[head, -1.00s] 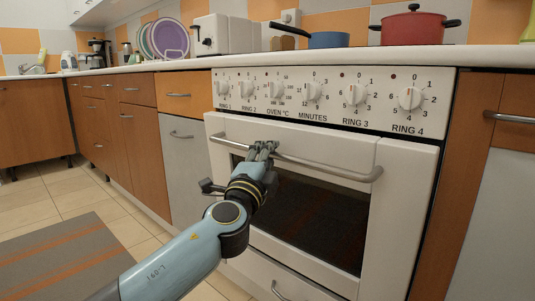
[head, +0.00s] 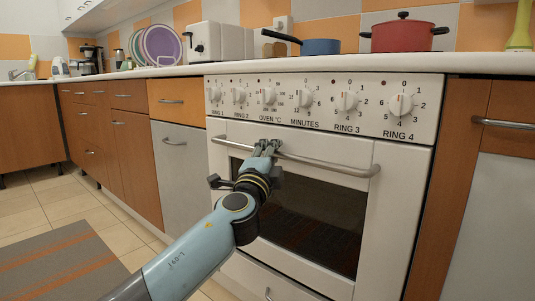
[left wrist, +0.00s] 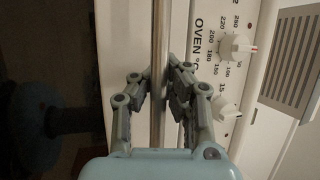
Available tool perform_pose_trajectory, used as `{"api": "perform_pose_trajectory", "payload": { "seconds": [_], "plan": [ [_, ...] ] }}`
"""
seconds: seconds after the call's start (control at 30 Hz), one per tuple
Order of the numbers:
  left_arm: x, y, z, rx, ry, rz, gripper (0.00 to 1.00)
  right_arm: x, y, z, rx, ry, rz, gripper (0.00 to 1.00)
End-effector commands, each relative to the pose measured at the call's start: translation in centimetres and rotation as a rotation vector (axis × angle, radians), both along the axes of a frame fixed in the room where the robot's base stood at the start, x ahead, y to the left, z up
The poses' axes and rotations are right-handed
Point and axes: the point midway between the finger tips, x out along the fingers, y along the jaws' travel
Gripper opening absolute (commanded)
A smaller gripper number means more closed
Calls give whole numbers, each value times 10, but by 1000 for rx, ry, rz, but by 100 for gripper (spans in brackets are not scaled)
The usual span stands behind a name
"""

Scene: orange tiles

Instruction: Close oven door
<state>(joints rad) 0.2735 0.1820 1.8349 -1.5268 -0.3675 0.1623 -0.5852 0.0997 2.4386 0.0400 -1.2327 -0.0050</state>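The white oven (head: 390,190) stands in the middle of the head view. Its door (head: 385,215) has a dark window and is upright, closed or nearly so; I cannot tell if a thin gap remains. A metal handle bar (head: 330,163) runs across the door's top. My left gripper (head: 266,148) is at the left part of this bar. In the left wrist view the handle (left wrist: 160,60) passes between the two fingers (left wrist: 160,85), which are closed in around it from both sides. My right gripper is in neither view.
Oven knobs (head: 346,101) sit just above the handle. The counter (head: 300,70) holds a red pot (head: 403,38), a blue pan (head: 320,47) and a toaster (head: 205,40). A drawer (head: 265,280) lies below the door. A rug (head: 60,265) and open floor are at the left.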

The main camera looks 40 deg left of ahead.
Motion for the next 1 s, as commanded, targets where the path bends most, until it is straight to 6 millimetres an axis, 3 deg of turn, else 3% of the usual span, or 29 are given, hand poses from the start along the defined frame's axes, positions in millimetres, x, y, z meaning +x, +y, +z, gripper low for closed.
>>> {"api": "perform_pose_trajectory", "payload": {
  "seconds": [0.07,0.33,0.67,0.77,1.0],
  "plan": [
    [0,0,-5,-4,8,-3,3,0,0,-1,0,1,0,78],
    [0,0,-4,-3,5,-1,38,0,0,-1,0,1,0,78],
    [-5,-2,-4,-1,5,0,38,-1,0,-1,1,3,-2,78],
    [-17,-6,-9,-1,7,0,38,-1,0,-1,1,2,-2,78],
    [-66,-23,-24,-2,9,1,38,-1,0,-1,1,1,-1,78]
  ]
}}
